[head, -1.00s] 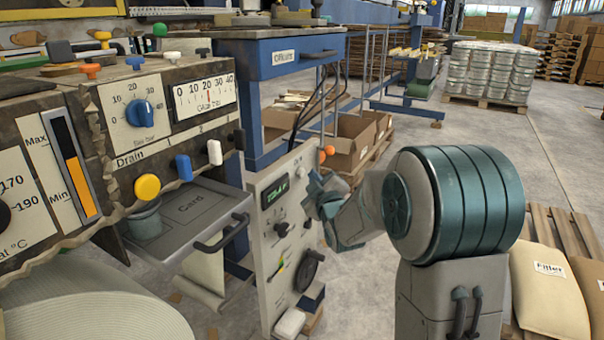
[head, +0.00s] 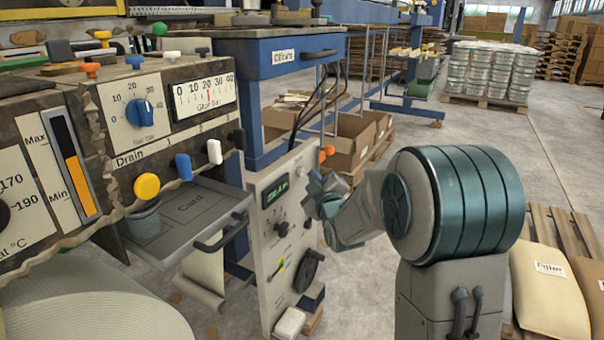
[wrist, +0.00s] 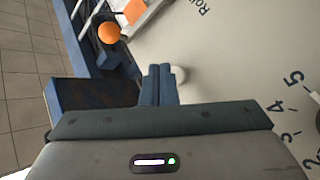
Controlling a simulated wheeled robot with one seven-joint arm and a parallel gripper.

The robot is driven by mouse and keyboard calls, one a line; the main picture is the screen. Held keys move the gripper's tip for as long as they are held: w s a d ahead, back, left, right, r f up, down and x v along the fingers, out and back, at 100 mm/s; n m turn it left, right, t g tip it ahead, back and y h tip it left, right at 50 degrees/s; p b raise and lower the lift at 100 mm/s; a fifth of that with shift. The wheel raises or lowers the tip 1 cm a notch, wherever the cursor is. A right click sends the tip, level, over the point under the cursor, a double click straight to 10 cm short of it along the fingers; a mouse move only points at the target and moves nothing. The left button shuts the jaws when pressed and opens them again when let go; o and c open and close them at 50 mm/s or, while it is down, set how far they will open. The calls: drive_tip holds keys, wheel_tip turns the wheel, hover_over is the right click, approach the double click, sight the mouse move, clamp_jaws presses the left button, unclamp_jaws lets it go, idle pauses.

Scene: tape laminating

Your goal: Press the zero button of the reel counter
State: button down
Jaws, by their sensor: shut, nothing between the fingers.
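The reel counter is a pale upright panel (head: 262,232) with a green-lit display (head: 276,191), at the middle of the head view. A small white round button (head: 300,171) sits near its upper right. In the wrist view a pale round button (wrist: 180,74) shows just right of my fingertips, partly behind them; no label on it is readable. My gripper (head: 316,184) is at the panel's right edge, a little below the button in the head view. In the wrist view my gripper (wrist: 159,70) is shut and empty. I cannot tell whether it touches the button.
Below the display the panel carries a knob (head: 281,229) and a black handwheel (head: 307,271). An orange ball (wrist: 109,32) is left of the fingertips. A grey drawer (head: 190,215) with a dark handle juts out left of the panel. Cardboard boxes (head: 352,143) stand behind.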

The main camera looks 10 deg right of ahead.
drive_tip(key=shift+w+a+f, duration=0.1)
drive_tip(key=shift+a, duration=0.05)
drive_tip(key=shift+w+a+b, duration=0.1)
drive_tip(key=shift+a+b, duration=0.05)
drive_tip(key=shift+b, duration=0.15)
drive_tip(key=shift+w+a+b, duration=0.3)
drive_tip(key=shift+a+b, duration=0.05)
drive_tip(key=shift+a, duration=0.1)
idle(0.6)
drive_tip(key=shift+d, duration=0.1)
drive_tip(key=shift+s+d+b, duration=0.45)
drive_tip(key=shift+s+d, duration=0.1)
drive_tip(key=shift+d, duration=0.1)
drive_tip(key=s+d, duration=0.1)
drive_tip(key=d, duration=0.1)
drive_tip(key=s+d+b, duration=0.1)
drive_tip(key=s+d, duration=0.1)
idle(0.6)
idle(0.4)
